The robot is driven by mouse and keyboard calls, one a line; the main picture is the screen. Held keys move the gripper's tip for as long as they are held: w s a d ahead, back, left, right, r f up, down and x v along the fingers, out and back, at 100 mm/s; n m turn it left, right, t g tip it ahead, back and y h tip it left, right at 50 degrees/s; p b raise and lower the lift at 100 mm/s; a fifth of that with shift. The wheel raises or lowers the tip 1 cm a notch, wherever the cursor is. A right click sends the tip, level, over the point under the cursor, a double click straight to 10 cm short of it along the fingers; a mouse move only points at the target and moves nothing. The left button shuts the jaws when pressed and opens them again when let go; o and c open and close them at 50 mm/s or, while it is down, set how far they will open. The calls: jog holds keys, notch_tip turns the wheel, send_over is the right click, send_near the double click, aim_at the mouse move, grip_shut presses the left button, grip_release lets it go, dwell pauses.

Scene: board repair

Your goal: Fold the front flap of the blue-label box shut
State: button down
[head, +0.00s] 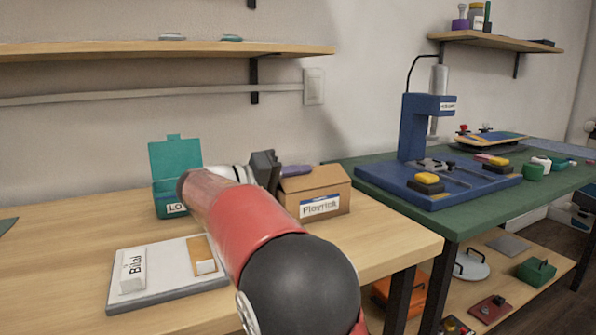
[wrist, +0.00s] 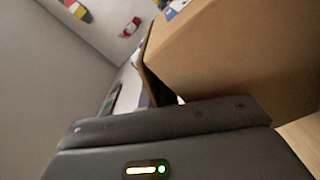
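A brown cardboard box (head: 334,199) with a blue-edged white label (head: 320,206) stands near the right end of the wooden table. Its brown top (head: 318,181) looks mostly covered; I cannot make out the front flap's state. My gripper (head: 266,168) is at the box's left rear edge, partly hidden by my arm; contact is unclear. In the wrist view the box (wrist: 240,60) fills the upper right, close beyond the dark gripper (wrist: 170,118). The finger gap is not visible. A purple item (head: 296,170) shows at the box's back left edge.
A teal box (head: 176,160) with its lid raised stands left of my arm. A grey board (head: 150,292) with a white block (head: 133,272) lies in front. A blue press (head: 418,135) stands on the green table (head: 440,222) to the right. Bare wood lies at left.

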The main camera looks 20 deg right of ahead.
jog(key=c, duration=1.6)
grip_release()
jog(key=shift+c, duration=0.2)
jog(key=shift+f, duration=0.1)
